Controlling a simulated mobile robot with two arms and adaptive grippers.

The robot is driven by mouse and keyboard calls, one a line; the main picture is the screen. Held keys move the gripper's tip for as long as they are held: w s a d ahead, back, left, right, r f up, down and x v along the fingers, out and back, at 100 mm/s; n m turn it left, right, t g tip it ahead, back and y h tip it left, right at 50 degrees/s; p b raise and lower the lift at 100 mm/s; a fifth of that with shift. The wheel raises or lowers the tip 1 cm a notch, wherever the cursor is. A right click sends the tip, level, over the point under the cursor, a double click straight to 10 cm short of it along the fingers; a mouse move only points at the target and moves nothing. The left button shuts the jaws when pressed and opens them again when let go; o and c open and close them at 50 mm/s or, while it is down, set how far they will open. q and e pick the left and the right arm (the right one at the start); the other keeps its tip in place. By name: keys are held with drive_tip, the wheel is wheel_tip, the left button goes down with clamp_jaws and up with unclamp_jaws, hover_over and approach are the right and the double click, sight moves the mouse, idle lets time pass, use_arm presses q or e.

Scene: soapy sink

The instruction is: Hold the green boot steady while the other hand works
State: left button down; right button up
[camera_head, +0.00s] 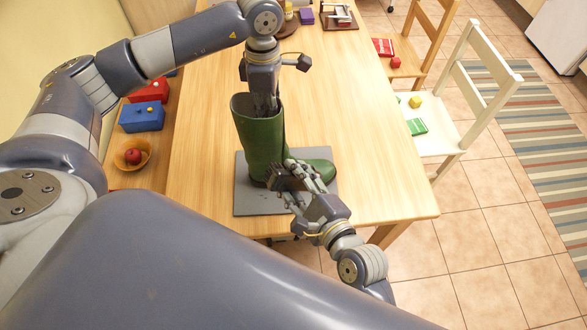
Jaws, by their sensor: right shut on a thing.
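The green boot (258,140) stands upright on a grey mat (247,201) near the front edge of the wooden table, its toe pointing right. My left gripper (265,106) comes down from above at the boot's open top. Its fingertips are partly hidden by the shaft, so I cannot tell whether they grip it. My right gripper (298,178) is low at the front of the boot's foot, shut on a small dark brown block that looks like a brush (282,180). The block is close to the boot; contact is unclear.
The wooden table (375,140) is clear right of the boot. A white chair (455,125) and a wooden chair (410,60) stand along its right side. On the left are a blue box (141,117) and a bowl (119,158) with a red fruit.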

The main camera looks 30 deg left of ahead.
use_arm(q)
drive_tip(key=c, duration=1.6)
unclamp_jaws()
drive_tip(key=shift+o, duration=0.2)
drive_tip(key=shift+r, duration=0.1)
drive_tip(key=r, duration=1.2)
drive_tip(key=shift+w+a, duration=0.1)
drive_tip(key=shift+w, duration=0.1)
drive_tip(key=shift+f, duration=0.1)
